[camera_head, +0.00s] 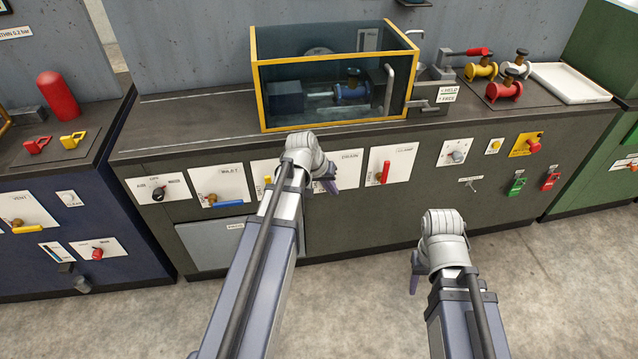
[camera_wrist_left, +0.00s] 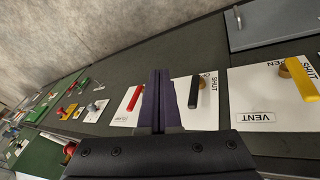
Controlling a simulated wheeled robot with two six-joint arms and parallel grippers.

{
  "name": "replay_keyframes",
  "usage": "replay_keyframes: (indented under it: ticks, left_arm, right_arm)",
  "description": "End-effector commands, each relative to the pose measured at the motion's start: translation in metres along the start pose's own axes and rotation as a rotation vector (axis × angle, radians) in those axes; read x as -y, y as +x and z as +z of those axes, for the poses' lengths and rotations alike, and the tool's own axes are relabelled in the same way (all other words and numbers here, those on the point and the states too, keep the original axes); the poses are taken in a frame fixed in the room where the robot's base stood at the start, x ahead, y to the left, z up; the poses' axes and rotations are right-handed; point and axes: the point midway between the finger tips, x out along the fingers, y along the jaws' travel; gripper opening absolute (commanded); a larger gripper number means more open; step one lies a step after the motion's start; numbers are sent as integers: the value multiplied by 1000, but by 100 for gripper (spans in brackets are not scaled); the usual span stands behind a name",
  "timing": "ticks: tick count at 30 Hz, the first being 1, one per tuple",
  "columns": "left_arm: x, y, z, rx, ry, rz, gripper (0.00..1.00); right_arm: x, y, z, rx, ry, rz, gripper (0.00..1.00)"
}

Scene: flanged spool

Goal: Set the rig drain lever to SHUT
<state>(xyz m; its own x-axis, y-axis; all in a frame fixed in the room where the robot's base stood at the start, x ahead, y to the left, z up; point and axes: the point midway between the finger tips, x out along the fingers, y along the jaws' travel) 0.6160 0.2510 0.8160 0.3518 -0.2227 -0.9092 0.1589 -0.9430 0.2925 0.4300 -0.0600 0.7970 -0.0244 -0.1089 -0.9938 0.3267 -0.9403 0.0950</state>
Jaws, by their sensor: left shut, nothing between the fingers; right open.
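In the left wrist view a black-handled lever (camera_wrist_left: 194,91) sits on a white plate (camera_wrist_left: 207,118) marked SHUT and OPEN. The plate's name is hidden behind my fingers, so I cannot read whether it says drain. My left gripper (camera_head: 328,186) is shut and empty in front of the bench face, covering part of this plate in the head view. Its fingers (camera_wrist_left: 158,100) show in the left wrist view beside the black lever, with no clear contact. My right gripper (camera_head: 414,284) is open and empty, low and away from the bench, right of the left one.
A yellow lever (camera_wrist_left: 298,78) on the VENT plate and a red lever (camera_wrist_left: 135,98) flank the black one. The red lever also shows in the head view (camera_head: 385,171). A yellow-framed tank (camera_head: 334,121) stands on the bench top. The floor before the bench is clear.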

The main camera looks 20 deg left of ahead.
Motion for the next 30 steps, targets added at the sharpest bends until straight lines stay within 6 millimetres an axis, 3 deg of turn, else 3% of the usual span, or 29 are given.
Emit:
replay_keyframes:
  ticks: [1, 6, 12, 25, 30]
  left_arm:
    - [26, 6, -15, -41, -45, 10, 0]
    - [84, 1, -47, -152, -151, 39, 0]
    - [124, -6, -64, -230, -218, 52, 0]
    - [133, -10, -68, -249, -233, 56, 0]
    - [134, 0, -69, -248, -233, 56, 0]
  right_arm:
    - [1, 12, -1, 0, 0, 0, 50]
    - [2, 26, -2, 0, 0, 0, 50]
    - [3, 34, -2, 0, 0, 0, 50]
    - [3, 34, -2, 0, 0, 0, 50]
    - [4, 42, -2, 0, 0, 0, 50]
